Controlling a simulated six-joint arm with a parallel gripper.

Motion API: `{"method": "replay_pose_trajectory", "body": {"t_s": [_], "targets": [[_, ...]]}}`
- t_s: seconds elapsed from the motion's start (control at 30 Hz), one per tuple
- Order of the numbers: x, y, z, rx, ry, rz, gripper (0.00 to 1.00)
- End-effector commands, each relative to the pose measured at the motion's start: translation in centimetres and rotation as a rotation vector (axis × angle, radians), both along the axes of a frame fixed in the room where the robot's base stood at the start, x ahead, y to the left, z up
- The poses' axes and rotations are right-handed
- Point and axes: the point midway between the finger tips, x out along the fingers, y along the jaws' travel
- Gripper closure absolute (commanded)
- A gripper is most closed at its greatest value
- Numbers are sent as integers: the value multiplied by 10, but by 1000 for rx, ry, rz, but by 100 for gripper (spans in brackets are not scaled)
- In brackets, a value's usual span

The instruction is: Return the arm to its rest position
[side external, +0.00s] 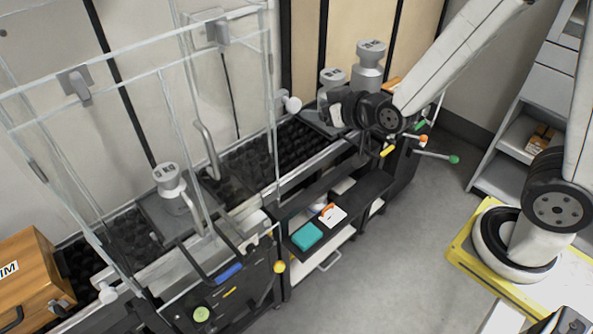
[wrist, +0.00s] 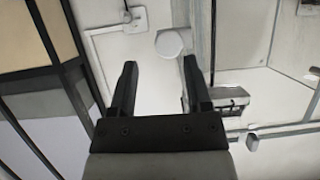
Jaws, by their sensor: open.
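My gripper (side external: 338,108) is at the end of my arm in the side view, beside the metal weights at the back of the table. It is partly lost among dark parts there. In the wrist view my gripper (wrist: 158,62) has its two dark fingers wide apart, with nothing between them. A large grey weight (side external: 369,65) and a smaller grey weight (side external: 332,78) stand close behind the gripper. I cannot tell whether the gripper touches either one.
A glass enclosure (side external: 270,100) stands to the left, around another grey weight (side external: 170,180). A wooden box (side external: 30,270) is at the lower left. A lower shelf (side external: 352,205) holds a teal box (side external: 307,236). Grey floor (side external: 400,240) lies open to the right.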

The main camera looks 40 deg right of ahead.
Motion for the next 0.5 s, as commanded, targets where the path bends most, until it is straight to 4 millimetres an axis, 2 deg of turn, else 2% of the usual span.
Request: {"method": "replay_pose_trajectory", "body": {"t_s": [0.27,0.5], "targets": [[-27,-11,-28,-2,282,5,37],[-61,-21,-45,-9,530,3,37]]}}
